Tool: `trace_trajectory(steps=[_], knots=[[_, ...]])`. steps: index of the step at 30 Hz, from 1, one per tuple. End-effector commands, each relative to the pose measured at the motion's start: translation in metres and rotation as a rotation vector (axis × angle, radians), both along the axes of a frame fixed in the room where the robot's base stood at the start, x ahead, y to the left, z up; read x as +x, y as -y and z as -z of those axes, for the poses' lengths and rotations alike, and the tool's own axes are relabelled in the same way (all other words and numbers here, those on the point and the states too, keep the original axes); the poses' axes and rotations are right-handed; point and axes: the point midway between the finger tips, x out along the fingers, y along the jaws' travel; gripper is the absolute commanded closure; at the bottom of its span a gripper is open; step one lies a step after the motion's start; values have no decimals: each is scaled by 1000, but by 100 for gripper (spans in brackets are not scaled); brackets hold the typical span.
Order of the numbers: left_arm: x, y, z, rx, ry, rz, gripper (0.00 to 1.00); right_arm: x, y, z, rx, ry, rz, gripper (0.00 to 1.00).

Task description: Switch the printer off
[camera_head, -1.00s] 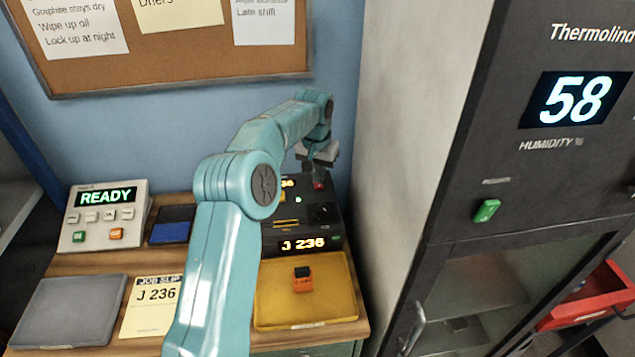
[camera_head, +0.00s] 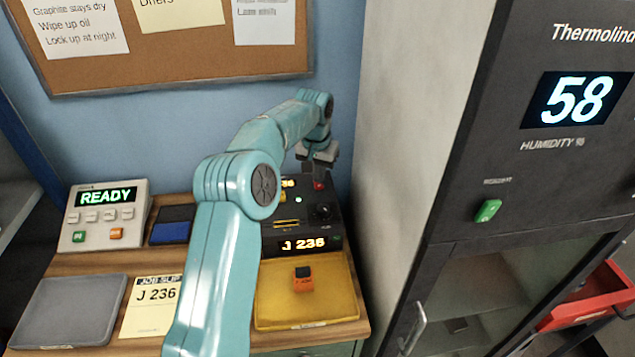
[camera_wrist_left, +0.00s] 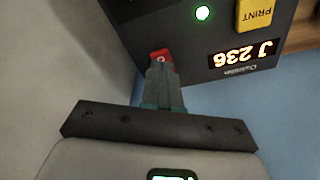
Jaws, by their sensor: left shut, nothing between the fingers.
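The printer (camera_head: 290,225) is a dark box at the back right of the bench, with lit "J 236" text on its front. In the wrist view its panel (camera_wrist_left: 200,40) shows a yellow PRINT button (camera_wrist_left: 257,15), a lit green lamp (camera_wrist_left: 202,13) and a lit J 236 display (camera_wrist_left: 245,53). A red button (camera_wrist_left: 160,55) lies at the panel's edge; it also shows in the head view (camera_head: 319,186). My left gripper (camera_wrist_left: 160,62) is shut and empty, its tips at the red button and partly covering it. I cannot tell whether they touch. My right gripper is out of view.
A yellow tray (camera_head: 335,310) with a small orange-and-black piece (camera_head: 303,280) sits before the printer. A READY console (camera_head: 105,215), grey tray (camera_head: 65,315) and job slip (camera_head: 152,305) lie left. The tall cabinet (camera_head: 410,130) stands close on the right.

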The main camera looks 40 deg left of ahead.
Motion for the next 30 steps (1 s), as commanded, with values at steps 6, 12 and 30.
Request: trace_trajectory(steps=[6,12,30], knots=[[0,0,4,0,0,0,100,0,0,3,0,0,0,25],[0,0,7,0,0,0,100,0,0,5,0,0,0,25],[0,0,16,0,-1,0,100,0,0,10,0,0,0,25]])
